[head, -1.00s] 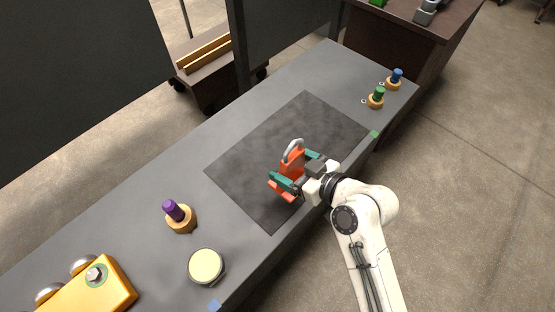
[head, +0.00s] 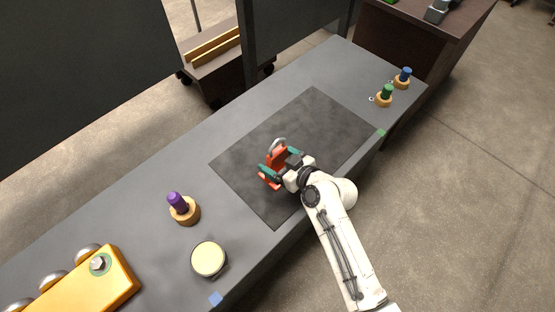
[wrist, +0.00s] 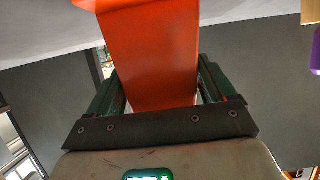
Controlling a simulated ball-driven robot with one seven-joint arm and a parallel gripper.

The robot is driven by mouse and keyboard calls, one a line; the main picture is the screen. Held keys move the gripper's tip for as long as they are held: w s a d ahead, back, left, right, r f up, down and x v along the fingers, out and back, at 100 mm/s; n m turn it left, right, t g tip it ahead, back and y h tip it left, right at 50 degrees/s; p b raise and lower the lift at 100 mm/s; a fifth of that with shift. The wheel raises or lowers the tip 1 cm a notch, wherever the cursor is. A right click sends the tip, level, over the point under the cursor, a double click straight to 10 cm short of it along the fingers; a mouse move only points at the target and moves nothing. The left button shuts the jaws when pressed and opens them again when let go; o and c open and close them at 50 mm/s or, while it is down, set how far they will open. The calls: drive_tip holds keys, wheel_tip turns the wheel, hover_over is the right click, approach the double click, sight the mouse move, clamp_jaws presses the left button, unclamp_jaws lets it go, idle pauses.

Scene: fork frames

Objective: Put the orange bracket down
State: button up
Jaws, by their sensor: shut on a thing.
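The orange bracket (head: 277,157) is in my gripper (head: 279,167), over the dark mat (head: 318,122) on the grey bench. A grey curved piece shows at the bracket's top. In the wrist view the bracket (wrist: 152,55) fills the space between the two green fingers of my gripper (wrist: 158,85), which are shut on it. I cannot tell from the head view whether the bracket's lower edge touches the mat. The bracket's far side is hidden.
A purple peg in a wooden base (head: 182,208) and a round cream-topped tin (head: 209,260) stand at the near left. An orange block (head: 85,285) is at the lower left. Green (head: 385,96) and blue (head: 402,79) pegs stand at the far right. Much of the mat is bare.

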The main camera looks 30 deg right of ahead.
drive_tip(key=shift+f, duration=0.1)
drive_tip(key=o, duration=1.2)
drive_tip(key=shift+o, duration=0.2)
